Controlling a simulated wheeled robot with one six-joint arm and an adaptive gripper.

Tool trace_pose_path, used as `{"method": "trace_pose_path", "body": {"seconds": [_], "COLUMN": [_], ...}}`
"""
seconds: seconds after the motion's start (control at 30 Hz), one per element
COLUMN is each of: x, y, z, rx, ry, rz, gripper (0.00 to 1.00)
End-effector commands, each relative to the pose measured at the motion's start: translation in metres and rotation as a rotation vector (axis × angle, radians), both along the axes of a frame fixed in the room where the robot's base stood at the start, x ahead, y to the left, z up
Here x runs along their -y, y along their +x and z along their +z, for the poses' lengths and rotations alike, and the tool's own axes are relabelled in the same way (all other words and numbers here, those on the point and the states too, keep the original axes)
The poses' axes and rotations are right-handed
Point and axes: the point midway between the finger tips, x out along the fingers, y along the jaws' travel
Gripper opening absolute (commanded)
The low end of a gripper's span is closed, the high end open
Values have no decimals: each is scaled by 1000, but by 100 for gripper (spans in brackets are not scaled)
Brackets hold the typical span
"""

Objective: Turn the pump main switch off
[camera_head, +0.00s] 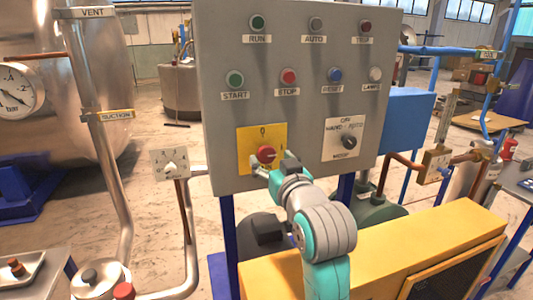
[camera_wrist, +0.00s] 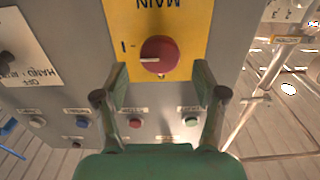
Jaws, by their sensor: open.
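The pump main switch is a red round knob (camera_head: 266,154) on a yellow plate (camera_head: 246,138) low on the grey control panel. In the wrist view, which is upside down, the red knob (camera_wrist: 160,55) shows a white pointer line towards the left, the side of a small dark mark on the yellow plate (camera_wrist: 190,20) marked MAIN. In the head view a 0 mark sits above the knob. My gripper (camera_head: 276,166) is in front of the knob, and its open fingers (camera_wrist: 161,82) stand on either side just below it in the wrist view. I cannot tell whether they touch it.
The grey panel (camera_head: 225,70) carries buttons and lamps above, and a black selector (camera_head: 349,142) on a white plate to the right. A gauge (camera_head: 20,90) and pipes stand at left. A yellow housing (camera_head: 400,255) lies below the panel.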

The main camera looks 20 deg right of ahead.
Motion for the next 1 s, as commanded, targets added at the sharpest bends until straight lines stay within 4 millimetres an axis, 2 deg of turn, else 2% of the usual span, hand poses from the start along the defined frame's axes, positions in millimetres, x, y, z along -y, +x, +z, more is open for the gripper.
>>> {"method": "trace_pose_path", "body": {"seconds": [0.1,0.3,0.67,0.77,0.9,0.93,1.0], "x": [0,0,0,0,0,0,0], "y": [19,38,43,43,43,43,43], "z": [0,0,0,0,0,0,0], "rx": [-1,0,1,1,1,1,1], "ry": [0,0,0,0,0,0,0], "rz": [0,0,0,0,0,0,0], "gripper": [70,70,70,50,15,12,12]}}
